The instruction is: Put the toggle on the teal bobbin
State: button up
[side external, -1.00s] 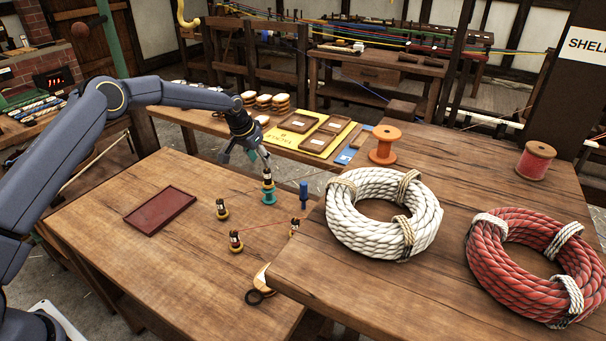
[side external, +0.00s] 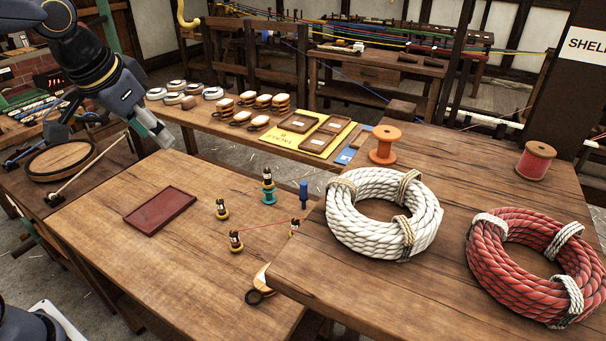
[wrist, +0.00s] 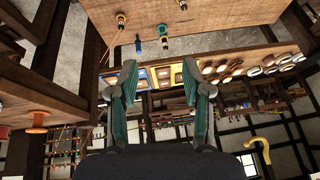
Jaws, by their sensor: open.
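The teal bobbin (side external: 268,198) stands upright on the wooden table. A dark toggle with a yellow base (side external: 267,181) sits upright on top of it. In the wrist view the teal bobbin (wrist: 165,43) and the toggle (wrist: 164,29) show beyond the fingertips, still together. My gripper (side external: 159,137) is raised above the table's far left edge, well clear of the bobbin. In the wrist view its teal-padded fingers (wrist: 160,80) are spread, with nothing between them.
Similar toggle-like pieces stand nearby (side external: 222,210), (side external: 236,242), with a red cord running across. A blue peg (side external: 303,194) stands right of the bobbin. A dark red tray (side external: 160,211) lies left. A white rope coil (side external: 348,235) is on the right-hand table. The front table is mostly clear.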

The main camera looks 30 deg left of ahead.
jog(key=s+f+h, duration=0.1)
jog(key=s+f, duration=0.2)
jog(key=s, duration=0.9)
jog(key=shift+s+d+f+n, duration=0.15)
jog(key=shift+s+d+n, duration=0.05)
jog(key=shift+d+n, duration=0.2)
